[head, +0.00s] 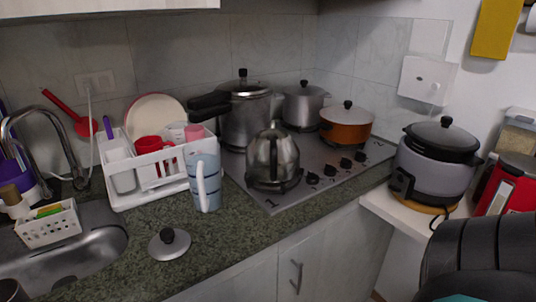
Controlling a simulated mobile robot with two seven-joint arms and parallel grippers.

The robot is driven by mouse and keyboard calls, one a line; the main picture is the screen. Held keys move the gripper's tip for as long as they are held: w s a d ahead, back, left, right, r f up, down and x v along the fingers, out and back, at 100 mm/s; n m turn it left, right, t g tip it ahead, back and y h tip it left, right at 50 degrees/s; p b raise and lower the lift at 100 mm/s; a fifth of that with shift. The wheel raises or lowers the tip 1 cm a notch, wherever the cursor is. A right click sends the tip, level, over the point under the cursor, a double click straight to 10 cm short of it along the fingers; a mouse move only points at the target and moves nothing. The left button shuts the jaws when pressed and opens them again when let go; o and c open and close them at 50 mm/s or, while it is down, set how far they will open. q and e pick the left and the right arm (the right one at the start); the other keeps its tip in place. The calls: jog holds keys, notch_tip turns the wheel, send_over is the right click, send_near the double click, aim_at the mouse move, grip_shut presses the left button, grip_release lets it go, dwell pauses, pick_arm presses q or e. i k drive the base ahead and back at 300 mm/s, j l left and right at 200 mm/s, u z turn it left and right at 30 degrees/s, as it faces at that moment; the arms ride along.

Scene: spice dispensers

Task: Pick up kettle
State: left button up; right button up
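The kettle (272,158) is a shiny metal one with a dark base. It stands upright at the front left of the stovetop (272,203), near the counter. Its handle is hard to make out. A dark ribbed link of my arm (480,250) fills the lower right corner of the head view, well to the right of the kettle. Neither gripper's fingers show in this view, and nothing is touching the kettle.
A pressure cooker (245,118) stands close behind the kettle, with a steel pot (302,105) and an orange pot (346,128) further right. A blue patterned pitcher (206,183) stands left of it. A loose lid (169,245) lies on the counter.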

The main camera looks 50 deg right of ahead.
aim_at(272, 155)
jog(key=z, duration=1.5)
jog(key=k+j+u, duration=0.15)
jog(key=u, duration=0.2)
jog(key=k+j+u, duration=0.1)
jog(key=j+u, duration=0.65)
jog(key=l+z, duration=0.1)
jog(key=z, duration=1.3)
jog(key=i+l, duration=0.1)
jog(key=l, duration=0.65)
jog(key=i, duration=0.05)
